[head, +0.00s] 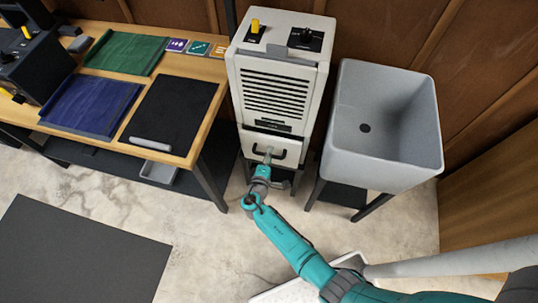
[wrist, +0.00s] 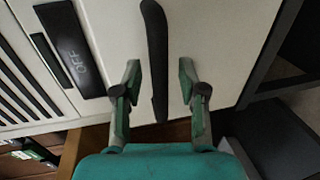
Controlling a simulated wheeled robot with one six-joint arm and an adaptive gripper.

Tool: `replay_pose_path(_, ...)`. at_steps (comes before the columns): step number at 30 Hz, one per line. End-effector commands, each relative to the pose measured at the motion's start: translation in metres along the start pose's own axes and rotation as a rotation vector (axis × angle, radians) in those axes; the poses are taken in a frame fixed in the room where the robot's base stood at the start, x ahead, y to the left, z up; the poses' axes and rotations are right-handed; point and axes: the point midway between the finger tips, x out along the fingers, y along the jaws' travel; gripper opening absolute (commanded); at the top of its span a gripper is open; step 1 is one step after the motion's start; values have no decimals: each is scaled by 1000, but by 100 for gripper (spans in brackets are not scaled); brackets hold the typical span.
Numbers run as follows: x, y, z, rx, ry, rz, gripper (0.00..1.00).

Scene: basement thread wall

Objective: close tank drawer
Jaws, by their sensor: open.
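The tank drawer (head: 291,153) is a pale panel with a black bar handle, low on the front of a white louvred cabinet (head: 306,85). In the wrist view the drawer front (wrist: 220,40) fills the middle, with the black handle (wrist: 154,50) running down it. My gripper (head: 267,157) is in front of the drawer at the handle. In the wrist view my gripper (wrist: 160,76) is open, one finger on each side of the handle, with gaps between. My gripper hides part of the drawer in the head view. I cannot tell how far the drawer stands out.
A grey sink (head: 400,150) on legs stands close on the right. A wooden workbench (head: 205,68) with green, blue and black cloths stands on the left. A dark mat (head: 80,255) lies on the floor at front left. The concrete floor between is clear.

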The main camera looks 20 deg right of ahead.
Motion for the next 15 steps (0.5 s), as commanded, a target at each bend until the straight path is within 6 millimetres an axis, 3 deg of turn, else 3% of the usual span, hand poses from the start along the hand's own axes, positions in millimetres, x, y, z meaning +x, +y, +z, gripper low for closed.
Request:
replay_pose_path(8,1,0,0,0,0,0,41)
replay_pose_path(13,1,0,0,0,0,0,1)
replay_pose_path(15,1,0,0,0,1,0,0)
